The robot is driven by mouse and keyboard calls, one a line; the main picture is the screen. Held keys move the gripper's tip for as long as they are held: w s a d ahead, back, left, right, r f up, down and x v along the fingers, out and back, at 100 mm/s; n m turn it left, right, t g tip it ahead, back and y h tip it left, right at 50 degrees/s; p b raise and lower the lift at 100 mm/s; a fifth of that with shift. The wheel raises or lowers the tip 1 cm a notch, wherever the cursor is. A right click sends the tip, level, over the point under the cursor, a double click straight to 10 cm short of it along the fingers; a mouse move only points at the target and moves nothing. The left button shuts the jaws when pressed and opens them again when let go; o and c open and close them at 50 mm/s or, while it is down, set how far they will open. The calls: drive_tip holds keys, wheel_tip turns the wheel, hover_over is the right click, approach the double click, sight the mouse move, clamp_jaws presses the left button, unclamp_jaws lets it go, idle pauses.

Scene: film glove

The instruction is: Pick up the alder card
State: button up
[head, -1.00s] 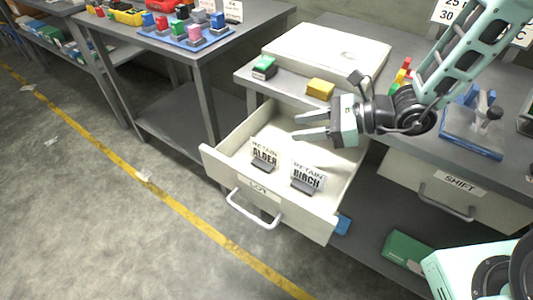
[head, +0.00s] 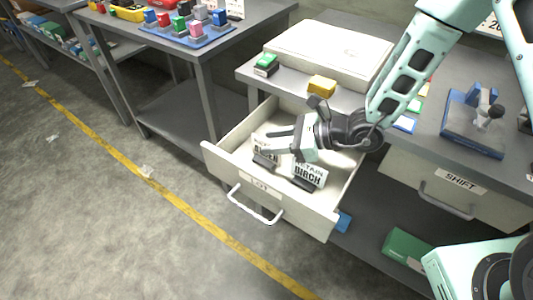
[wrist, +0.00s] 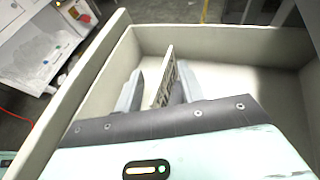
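The alder card (head: 263,158) stands in its dark holder in the open drawer (head: 222,160), in the head view. My gripper's fingers hide much of its lettering. The birch card (head: 309,176) stands beside it on the right. My gripper (head: 270,141) is inside the drawer's outline, level with the alder card's upper part. In the wrist view a card, seen nearly edge-on (wrist: 164,78), stands between the spread fingers (wrist: 158,88), nearer the right finger; it appears to be the alder card. The fingers look open, with a gap on the left side.
The drawer front carries a handle (head: 254,206). On the bench above are a white box (head: 325,50), a yellow block (head: 321,85) and a green block (head: 265,65). A blue fixture (head: 472,125) stands to the right. The drawer's rear part is empty.

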clamp_jaws()
drive_tip(key=shift+r, duration=0.1)
